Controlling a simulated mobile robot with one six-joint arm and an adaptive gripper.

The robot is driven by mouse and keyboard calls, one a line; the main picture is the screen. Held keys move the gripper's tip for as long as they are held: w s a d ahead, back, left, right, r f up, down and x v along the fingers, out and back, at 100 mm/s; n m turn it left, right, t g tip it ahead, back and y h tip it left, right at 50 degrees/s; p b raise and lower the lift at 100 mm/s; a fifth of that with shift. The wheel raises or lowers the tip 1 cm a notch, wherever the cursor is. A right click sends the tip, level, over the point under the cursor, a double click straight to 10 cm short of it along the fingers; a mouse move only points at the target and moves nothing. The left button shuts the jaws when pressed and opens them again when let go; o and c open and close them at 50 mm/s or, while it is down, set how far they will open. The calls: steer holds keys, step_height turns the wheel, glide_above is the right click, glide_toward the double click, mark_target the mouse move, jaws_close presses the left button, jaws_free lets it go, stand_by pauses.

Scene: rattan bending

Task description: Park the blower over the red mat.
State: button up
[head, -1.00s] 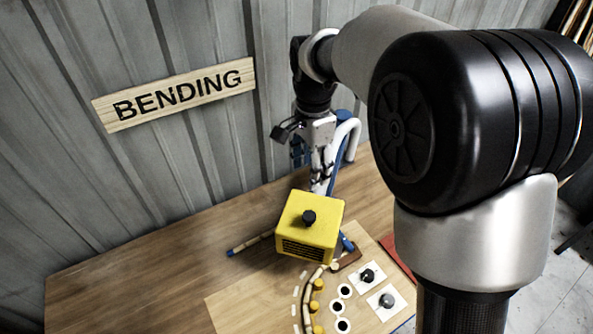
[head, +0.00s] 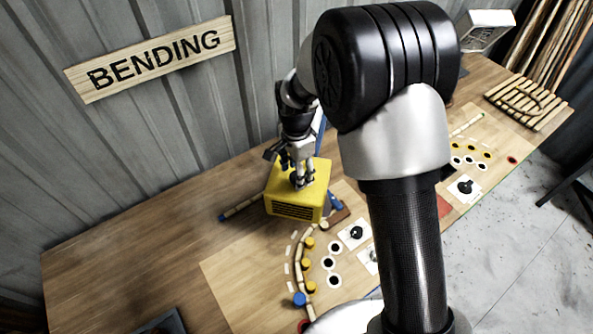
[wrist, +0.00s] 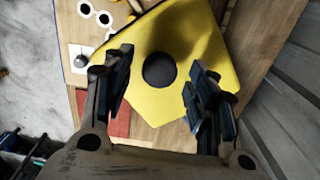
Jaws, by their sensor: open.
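The blower looks to be the yellow box (head: 308,208) with dark vent slots and a round black knob on top. It stands on the wooden table behind the pegged board. The wrist view shows its yellow top (wrist: 190,40) and the knob (wrist: 159,70). My gripper (head: 298,178) is over the box at the knob. In the wrist view my gripper (wrist: 160,82) is open, one finger on each side of the knob, with gaps visible. A red mat (head: 444,206) shows to the right, partly hidden behind my arm. A red patch also shows in the wrist view (wrist: 119,122).
A curved row of yellow pegs (head: 306,265) and white-ringed holes (head: 333,281) lie in front of the box. White cards with black knobs (head: 354,234) are to its right. A slatted rack (head: 527,103) is at the far right.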

steer(key=shift+f, duration=0.3)
steer(key=shift+c, duration=0.5)
jaws_close()
